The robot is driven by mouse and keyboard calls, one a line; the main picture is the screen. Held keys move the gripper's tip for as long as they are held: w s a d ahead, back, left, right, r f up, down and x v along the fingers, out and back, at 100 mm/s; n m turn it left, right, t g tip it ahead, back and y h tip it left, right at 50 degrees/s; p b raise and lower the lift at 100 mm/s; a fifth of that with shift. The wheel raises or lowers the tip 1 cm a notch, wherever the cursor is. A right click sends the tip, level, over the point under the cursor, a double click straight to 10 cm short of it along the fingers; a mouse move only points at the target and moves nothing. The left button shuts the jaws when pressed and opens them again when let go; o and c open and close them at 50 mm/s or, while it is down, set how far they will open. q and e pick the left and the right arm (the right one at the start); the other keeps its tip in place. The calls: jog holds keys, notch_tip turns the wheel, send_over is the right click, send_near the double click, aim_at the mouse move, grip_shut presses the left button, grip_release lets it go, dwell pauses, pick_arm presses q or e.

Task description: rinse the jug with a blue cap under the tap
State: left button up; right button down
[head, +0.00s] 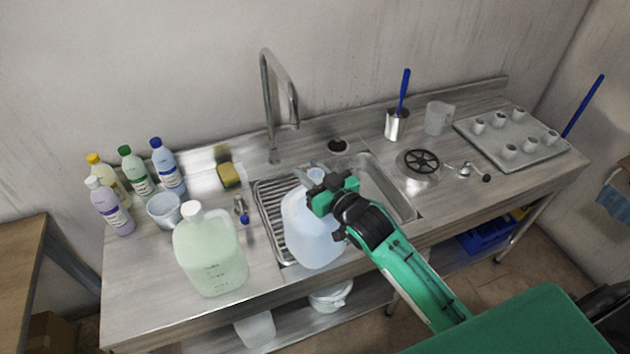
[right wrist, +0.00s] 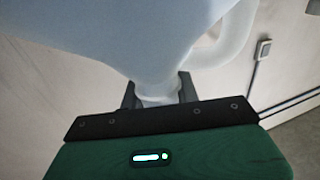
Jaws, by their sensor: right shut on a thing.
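A pale, translucent bluish jug (head: 312,240) hangs roughly upright over the front left of the sink, at the ribbed drainer (head: 270,205). My right gripper (head: 318,190) is shut on its neck. In the right wrist view the gripper (right wrist: 158,98) grips the neck, with the pale jug body (right wrist: 110,25) and its looped handle (right wrist: 238,35) beyond. No water is visible. My left gripper is out of view.
A greenish jug with a white cap (head: 210,255) stands left of the sink. A small blue-ended valve (head: 242,210) and a sponge (head: 228,175) lie between. Several bottles (head: 140,170) and a white tub (head: 164,210) stand farther left. The right basin (head: 385,190) looks empty.

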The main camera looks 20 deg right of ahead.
jog(key=w+b, duration=0.1)
jog(key=w, duration=0.1)
jog(key=w+f+b, duration=0.1)
jog(key=w, duration=0.1)
jog(key=shift+w+f, duration=0.1)
jog(key=shift+f, duration=0.05)
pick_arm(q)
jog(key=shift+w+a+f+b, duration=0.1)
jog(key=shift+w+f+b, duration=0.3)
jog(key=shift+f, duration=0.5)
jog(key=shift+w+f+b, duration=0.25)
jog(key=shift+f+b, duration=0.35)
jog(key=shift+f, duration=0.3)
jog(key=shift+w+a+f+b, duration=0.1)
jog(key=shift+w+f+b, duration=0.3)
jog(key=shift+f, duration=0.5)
pick_arm(e)
jog(key=w+f, duration=0.1)
jog(key=w, duration=0.8)
jog(key=shift+a+f, duration=0.25)
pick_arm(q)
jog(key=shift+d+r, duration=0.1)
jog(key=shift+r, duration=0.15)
pick_arm(e)
jog(key=shift+s, duration=0.1)
